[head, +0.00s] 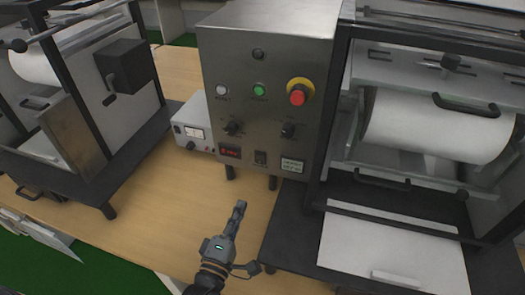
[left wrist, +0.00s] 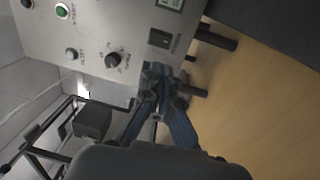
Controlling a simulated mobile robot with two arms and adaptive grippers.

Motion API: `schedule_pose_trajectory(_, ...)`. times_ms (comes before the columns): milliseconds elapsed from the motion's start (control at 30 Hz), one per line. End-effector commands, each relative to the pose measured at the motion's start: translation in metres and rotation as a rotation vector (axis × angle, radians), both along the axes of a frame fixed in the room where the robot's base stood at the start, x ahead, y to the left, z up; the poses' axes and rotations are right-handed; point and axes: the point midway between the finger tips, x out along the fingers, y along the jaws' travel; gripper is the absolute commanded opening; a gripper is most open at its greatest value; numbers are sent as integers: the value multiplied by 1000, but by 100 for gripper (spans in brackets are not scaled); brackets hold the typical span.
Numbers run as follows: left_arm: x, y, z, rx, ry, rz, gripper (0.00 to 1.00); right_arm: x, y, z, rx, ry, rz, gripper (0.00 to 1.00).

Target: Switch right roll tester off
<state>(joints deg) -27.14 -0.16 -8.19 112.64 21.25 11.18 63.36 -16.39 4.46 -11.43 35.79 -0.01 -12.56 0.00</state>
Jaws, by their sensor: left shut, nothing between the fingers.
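The right roll tester (head: 335,190) has a grey metal control box (head: 225,50). On its face are a white button (head: 222,90), a green button (head: 259,89), a red stop button on a yellow ring (head: 298,96) and two black knobs. Along its lower edge sit a red display (head: 229,152), a black rocker switch (head: 260,157) and a green display (head: 292,165). My left gripper (head: 240,206) is shut and empty, in front of and below the box. In the left wrist view its fingertips (left wrist: 160,84) appear below the rocker switch (left wrist: 160,39). My right gripper is out of view.
Another roll tester (head: 85,150) stands at the left. A small white meter box (head: 193,125) sits beside the control box. The white roll (head: 430,130) and a black base are at the right. The wooden table (head: 170,215) is clear around my left gripper.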

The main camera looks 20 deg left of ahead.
Motion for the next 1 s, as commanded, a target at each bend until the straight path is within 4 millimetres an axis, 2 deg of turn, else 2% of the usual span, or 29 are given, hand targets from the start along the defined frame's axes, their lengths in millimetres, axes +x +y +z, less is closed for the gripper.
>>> schedule_pose_trajectory(100, 0, 2, 1, -26, -16, 11, 0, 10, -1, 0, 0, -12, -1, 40)
schedule_pose_trajectory(167, 0, 2, 2, -29, -20, 13, 0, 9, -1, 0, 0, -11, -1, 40)
schedule_pose_trajectory(400, 0, 2, 2, -27, -19, 12, 0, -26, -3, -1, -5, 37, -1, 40)
schedule_pose_trajectory(567, 9, 2, 5, -27, -20, 12, 0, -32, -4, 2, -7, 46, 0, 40)
schedule_pose_trajectory(667, 24, 2, 8, -28, -22, 13, 0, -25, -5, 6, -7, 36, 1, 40)
schedule_pose_trajectory(833, 59, 0, 12, -25, -22, 12, 0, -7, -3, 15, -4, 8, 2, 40)
schedule_pose_trajectory(1000, 94, -1, 16, -26, -21, 12, 0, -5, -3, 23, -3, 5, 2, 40)
